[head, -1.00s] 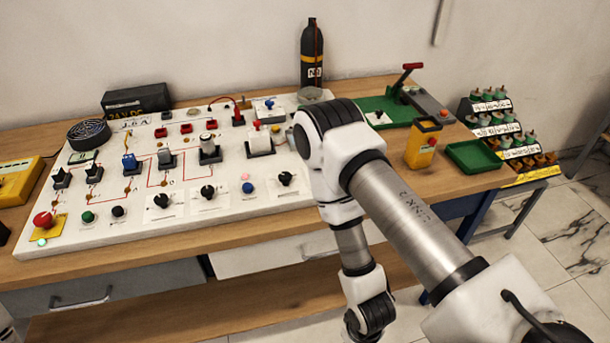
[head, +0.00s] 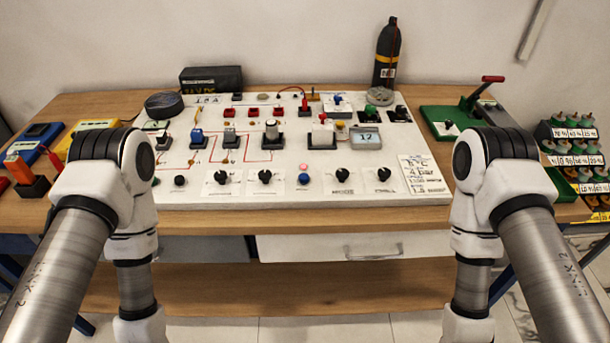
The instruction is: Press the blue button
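The blue button (head: 304,178) is a small round blue cap on the front part of the white control panel (head: 240,192), between black knobs. A pink button (head: 303,166) sits just behind it. Another blue part, a small cap on a white block (head: 337,104), stands at the back of the panel. My two arms come in from the left and right bottom corners and bend down in front of the bench. Both grippers are out of the picture below, and nothing of mine touches the panel.
Black knobs (head: 265,177) stand left and right of the blue button. Upright switches (head: 271,133) and a small display (head: 366,136) stand farther back. A black bottle (head: 386,55) stands at the back. The space in front of the panel's middle is clear.

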